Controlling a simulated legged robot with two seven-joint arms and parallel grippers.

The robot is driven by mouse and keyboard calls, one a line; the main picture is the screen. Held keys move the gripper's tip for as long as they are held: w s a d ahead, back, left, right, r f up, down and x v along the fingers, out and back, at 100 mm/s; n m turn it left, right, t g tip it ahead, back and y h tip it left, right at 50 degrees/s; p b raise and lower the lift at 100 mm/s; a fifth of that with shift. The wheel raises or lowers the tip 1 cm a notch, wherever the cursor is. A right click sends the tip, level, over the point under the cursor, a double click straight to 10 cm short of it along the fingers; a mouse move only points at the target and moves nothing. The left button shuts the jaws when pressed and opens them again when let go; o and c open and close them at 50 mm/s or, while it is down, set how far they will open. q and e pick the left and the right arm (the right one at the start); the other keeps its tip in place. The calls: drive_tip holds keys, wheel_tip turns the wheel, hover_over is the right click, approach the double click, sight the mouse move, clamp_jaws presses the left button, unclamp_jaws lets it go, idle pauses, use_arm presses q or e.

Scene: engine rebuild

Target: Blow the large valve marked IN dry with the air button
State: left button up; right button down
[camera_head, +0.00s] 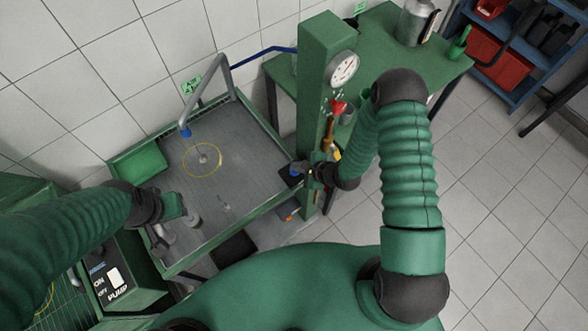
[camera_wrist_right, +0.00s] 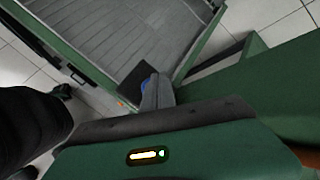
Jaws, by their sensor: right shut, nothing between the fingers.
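A small grey valve-like part (camera_head: 204,158) stands inside a yellow ring on the grey tray floor, beside the blue-tipped nozzle (camera_head: 185,131); I cannot read any IN mark. Several other grey parts (camera_head: 194,220) stand or lie nearer the tray's front left. My right gripper (camera_head: 300,170) is shut and empty at the tray's right edge, by a dark pad (camera_head: 288,182). In the right wrist view, its fingertips (camera_wrist_right: 155,92) are beside a blue piece, perhaps the air button, mostly hidden; contact is unclear. My left gripper (camera_head: 174,206) is over the tray's left side; its jaws are unclear.
The green-rimmed tray (camera_head: 255,120) has clear floor in its middle. A green post (camera_head: 318,75) with a gauge (camera_head: 343,68) rises at its right. A pump box (camera_head: 128,270) is at front left. A green bench (camera_head: 390,45) stands behind.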

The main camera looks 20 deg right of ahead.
drive_tip(key=shift+d, duration=0.25)
drive_tip(key=shift+a, duration=0.4)
drive_tip(key=shift+d+f, duration=0.15)
drive_tip(key=shift+f, duration=0.25)
use_arm(q)
drive_tip(key=shift+d+f, duration=0.2)
drive_tip(key=shift+d, duration=0.05)
use_arm(e)
drive_tip(key=shift+d, duration=0.3)
